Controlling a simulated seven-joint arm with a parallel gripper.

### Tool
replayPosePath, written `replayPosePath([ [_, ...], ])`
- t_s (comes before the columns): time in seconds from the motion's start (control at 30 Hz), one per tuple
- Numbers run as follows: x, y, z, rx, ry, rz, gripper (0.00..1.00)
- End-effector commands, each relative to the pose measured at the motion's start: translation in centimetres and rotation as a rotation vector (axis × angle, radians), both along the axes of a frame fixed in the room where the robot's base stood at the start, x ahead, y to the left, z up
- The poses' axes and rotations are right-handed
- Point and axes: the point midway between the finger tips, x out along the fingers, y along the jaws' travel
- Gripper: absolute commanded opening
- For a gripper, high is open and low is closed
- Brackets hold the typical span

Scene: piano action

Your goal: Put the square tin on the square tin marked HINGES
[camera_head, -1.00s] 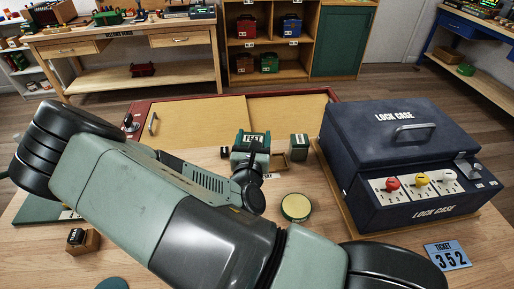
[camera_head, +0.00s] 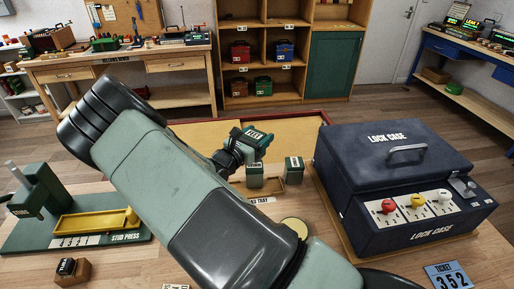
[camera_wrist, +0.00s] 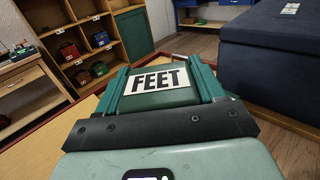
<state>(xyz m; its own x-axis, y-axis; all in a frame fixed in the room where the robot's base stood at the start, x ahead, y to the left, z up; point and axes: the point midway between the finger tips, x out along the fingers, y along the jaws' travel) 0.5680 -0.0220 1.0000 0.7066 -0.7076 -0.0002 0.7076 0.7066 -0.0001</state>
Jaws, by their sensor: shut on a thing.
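My gripper (camera_head: 240,146) is shut on a green square tin labelled FEET (camera_head: 259,141) and holds it up in the air, tilted in the head view. I cannot tell which one is marked HINGES.
A wooden tray (camera_head: 270,188) lies by the tins. The blue lock case (camera_head: 400,175) stands close on the right. A round tin (camera_head: 294,226) is partly hidden by my arm. The stud press (camera_head: 38,192) with a yellow tray (camera_head: 90,223) is at left.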

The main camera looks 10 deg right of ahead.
Motion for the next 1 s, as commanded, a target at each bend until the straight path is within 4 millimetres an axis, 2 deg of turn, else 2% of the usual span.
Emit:
replayPosePath([
  [0.3,0.0,-0.1,-3.7,-0.002,-0.001,0.0,0.28],
  [0.67,0.0,0.0,-4.1,-0.001,-0.001,0.0,0.28],
  [0.7,0.0,0.0,-4.1,0.0,0.0,0.0,0.71],
  [0.87,0.0,0.0,-4.1,0.0,0.0,0.0,0.93],
  [1.0,0.0,0.0,-4.1,0.0,0.0,0.001,0.93],
])
